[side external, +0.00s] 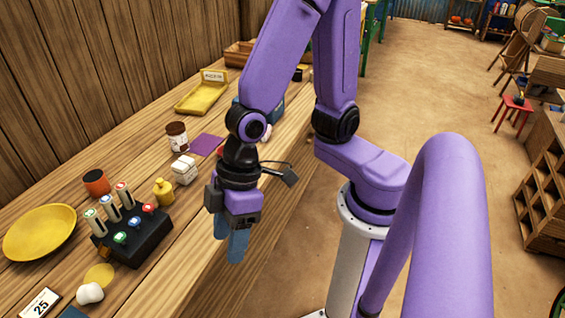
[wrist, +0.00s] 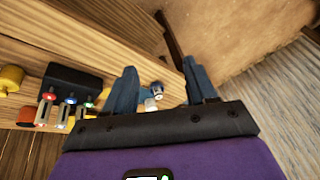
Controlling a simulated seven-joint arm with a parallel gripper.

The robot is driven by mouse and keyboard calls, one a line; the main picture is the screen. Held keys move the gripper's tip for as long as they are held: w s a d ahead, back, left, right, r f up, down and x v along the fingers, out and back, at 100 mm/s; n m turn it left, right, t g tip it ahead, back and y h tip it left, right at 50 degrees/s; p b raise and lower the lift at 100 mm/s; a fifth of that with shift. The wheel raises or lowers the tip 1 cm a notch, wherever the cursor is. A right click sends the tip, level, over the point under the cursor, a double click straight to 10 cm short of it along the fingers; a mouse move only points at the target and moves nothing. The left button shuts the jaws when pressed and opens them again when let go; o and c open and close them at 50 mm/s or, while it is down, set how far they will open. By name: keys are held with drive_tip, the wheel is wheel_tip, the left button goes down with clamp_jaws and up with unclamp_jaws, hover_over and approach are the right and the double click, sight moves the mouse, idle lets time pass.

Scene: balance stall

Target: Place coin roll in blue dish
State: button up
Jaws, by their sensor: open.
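My gripper (side external: 232,250) is open and empty, pointing down near the front edge of the wooden counter; its two blue-grey fingers stand apart in the wrist view (wrist: 160,88). No object is clearly recognisable as the coin roll. Several pale upright cylinders with coloured tops stand in a black rack (side external: 152,243) left of my gripper in the side view; the rack also shows in the wrist view (wrist: 75,82). A small blue-and-white item (wrist: 157,88) appears between the fingers in the wrist view, apart from them. I cannot make out a blue dish for sure.
A yellow bowl (side external: 40,232), an orange cup (side external: 96,182), a yellow weight (side external: 163,191), white blocks (side external: 184,170), a brown-and-white jar (side external: 177,137) and a yellow tray (side external: 202,95) stand on the counter. A white lump (side external: 89,293) lies near its front. Bare wood lies between rack and gripper.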

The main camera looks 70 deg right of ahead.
drive_tip(key=s+d+r+n+h, duration=0.1)
drive_tip(key=s+d+r, duration=0.1)
drive_tip(key=d, duration=0.6)
drive_tip(key=s+d+r+n+h, duration=0.1)
drive_tip(key=s+d+r+h, duration=0.1)
drive_tip(key=d, duration=0.6)
drive_tip(key=shift+s+d+r+h, duration=0.15)
drive_tip(key=shift+s+r+h, duration=0.15)
drive_tip(key=shift+s+r, duration=0.3)
